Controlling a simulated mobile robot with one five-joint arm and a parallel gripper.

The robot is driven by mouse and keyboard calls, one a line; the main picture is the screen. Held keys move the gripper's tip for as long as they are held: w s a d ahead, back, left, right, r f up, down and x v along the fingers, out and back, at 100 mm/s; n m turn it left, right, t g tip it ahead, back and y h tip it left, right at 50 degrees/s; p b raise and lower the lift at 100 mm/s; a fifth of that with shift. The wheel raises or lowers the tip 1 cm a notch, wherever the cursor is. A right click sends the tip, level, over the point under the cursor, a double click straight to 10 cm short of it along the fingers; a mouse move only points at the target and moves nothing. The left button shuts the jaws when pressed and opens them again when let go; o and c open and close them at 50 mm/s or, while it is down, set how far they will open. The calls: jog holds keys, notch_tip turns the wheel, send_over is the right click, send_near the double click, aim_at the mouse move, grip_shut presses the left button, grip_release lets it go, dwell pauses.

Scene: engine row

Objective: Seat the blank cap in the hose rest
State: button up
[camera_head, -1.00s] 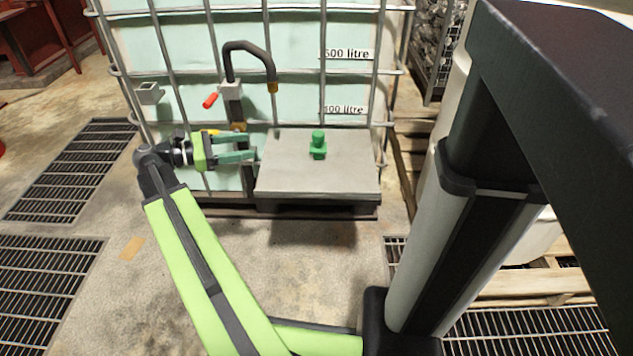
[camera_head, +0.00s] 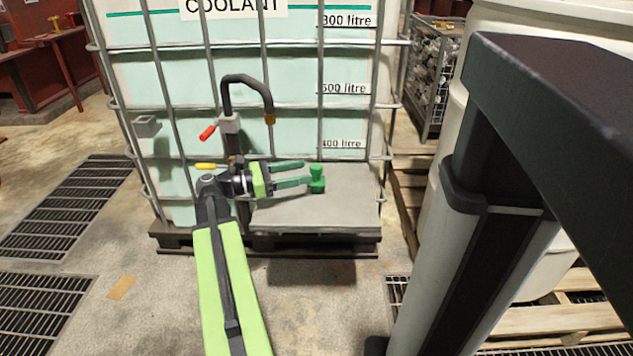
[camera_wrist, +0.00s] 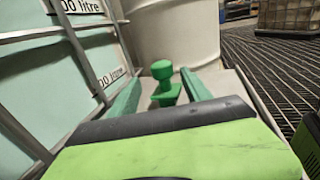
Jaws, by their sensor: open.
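The green blank cap (camera_head: 317,174), a round knob on a wider base, stands upright on the grey platform (camera_head: 345,205) in front of the coolant tank. My gripper (camera_head: 304,172) is open and points right, with its fingertips at the cap's left side. In the wrist view the cap (camera_wrist: 163,86) shows between the two green fingers (camera_wrist: 160,88), with gaps on both sides. A small grey open-topped box (camera_head: 147,126) on the cage at the left looks like the hose rest. Its inside is too small to make out.
A yellow handle (camera_head: 212,166) sits lower, near my wrist. The tank's wire cage (camera_head: 210,105) stands close behind. A white drum (camera_head: 520,130) is at the right.

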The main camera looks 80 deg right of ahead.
aim_at(317, 171)
jog(key=shift+a+f+x, duration=0.1)
jog(key=shift+a+x, duration=0.05)
jog(key=shift+x, duration=1.2)
jog(key=shift+a+f+x, duration=0.1)
jog(key=shift+x, duration=1.3)
grip_shut()
